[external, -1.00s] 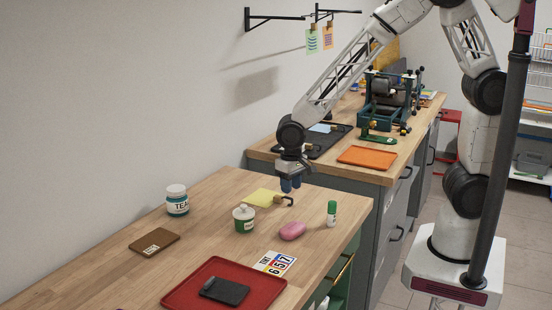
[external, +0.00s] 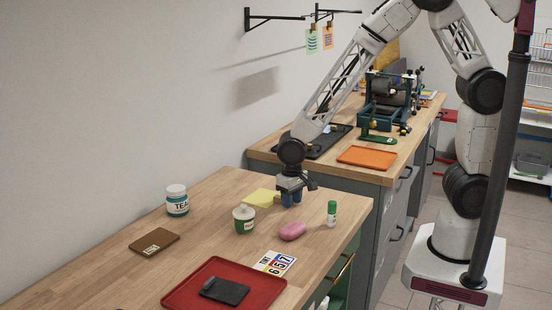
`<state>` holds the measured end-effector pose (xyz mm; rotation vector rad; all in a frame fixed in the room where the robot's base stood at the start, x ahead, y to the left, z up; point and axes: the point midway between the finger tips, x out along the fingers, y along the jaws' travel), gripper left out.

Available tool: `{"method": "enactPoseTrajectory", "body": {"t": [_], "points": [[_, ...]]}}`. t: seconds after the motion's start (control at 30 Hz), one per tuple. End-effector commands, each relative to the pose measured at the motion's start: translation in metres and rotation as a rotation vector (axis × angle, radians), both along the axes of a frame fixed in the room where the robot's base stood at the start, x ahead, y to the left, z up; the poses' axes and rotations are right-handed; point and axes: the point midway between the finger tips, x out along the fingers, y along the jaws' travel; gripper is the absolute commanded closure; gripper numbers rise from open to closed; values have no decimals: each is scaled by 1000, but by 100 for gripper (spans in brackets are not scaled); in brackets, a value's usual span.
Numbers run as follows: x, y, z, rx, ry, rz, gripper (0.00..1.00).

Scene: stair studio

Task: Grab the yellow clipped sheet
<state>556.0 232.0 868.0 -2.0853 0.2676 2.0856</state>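The yellow sheet (external: 262,197) lies flat on the near wooden counter, behind the white-and-green jar. Its dark clip at the right end, seen earlier, is now hidden by my gripper. My gripper (external: 291,203) points down at the sheet's right end, with its blue fingertips low near the counter top. The view is too small to show whether the fingers are apart or closed on the clip.
A white-and-green jar (external: 244,220), a pink soap-like object (external: 292,231) and a green-capped stick (external: 331,213) stand close to my gripper. A tea jar (external: 177,200) is at the left. A red tray (external: 178,296) lies in front.

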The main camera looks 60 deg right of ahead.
Motion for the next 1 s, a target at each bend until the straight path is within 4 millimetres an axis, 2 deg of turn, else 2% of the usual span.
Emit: {"method": "enactPoseTrajectory", "body": {"t": [0.2,0.43,1.0], "points": [[0,0,0,0,0,0,65],[0,0,0,0,0,0,100],[0,0,5,1,-1,0,100]]}}
